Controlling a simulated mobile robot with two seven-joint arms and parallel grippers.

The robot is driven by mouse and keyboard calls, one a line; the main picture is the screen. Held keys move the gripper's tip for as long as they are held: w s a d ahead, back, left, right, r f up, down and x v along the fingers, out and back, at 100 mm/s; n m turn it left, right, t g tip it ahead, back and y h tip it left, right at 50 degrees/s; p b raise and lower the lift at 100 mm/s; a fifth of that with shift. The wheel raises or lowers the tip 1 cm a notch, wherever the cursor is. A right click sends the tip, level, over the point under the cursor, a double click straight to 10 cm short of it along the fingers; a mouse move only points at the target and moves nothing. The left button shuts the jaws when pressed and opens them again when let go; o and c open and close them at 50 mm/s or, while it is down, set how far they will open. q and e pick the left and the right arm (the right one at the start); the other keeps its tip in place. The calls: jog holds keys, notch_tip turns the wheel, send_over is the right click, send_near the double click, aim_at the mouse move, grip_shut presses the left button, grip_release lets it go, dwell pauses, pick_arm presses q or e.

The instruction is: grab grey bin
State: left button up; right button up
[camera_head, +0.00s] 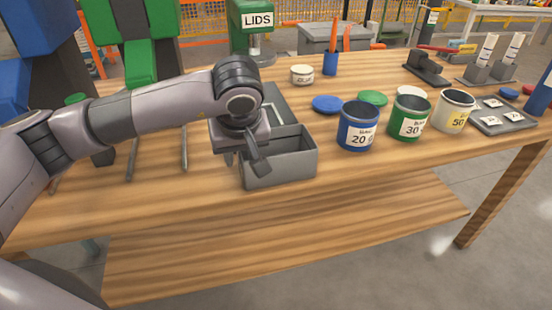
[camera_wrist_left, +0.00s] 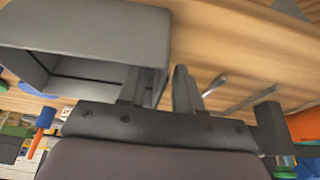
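The grey bin (camera_head: 290,167) is an open box on the wooden table, near its front edge and left of the paint cans. My left gripper (camera_head: 243,160) is over the bin's left end, pointing down. In the left wrist view, the bin (camera_wrist_left: 95,32) fills the upper left. There the gripper's two fingers (camera_wrist_left: 160,92) are apart, one on the bin's inner side and one outside, with the bin wall's edge between them. I cannot tell whether either finger touches the wall. My right gripper is in neither view.
Blue (camera_head: 357,130), green (camera_head: 408,120) and white (camera_head: 453,112) cans stand right of the bin. A blue lid (camera_head: 327,104) and a green lid (camera_head: 371,98) lie behind them. Thin metal rods (camera_head: 183,150) lie left of the gripper. The table front (camera_head: 380,165) is clear.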

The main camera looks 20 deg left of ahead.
pick_arm(q)
jog(key=x, duration=0.2)
jog(key=shift+w+a+f, duration=0.1)
jog(key=shift+f, duration=0.2)
grip_shut()
jog(key=shift+r, duration=0.1)
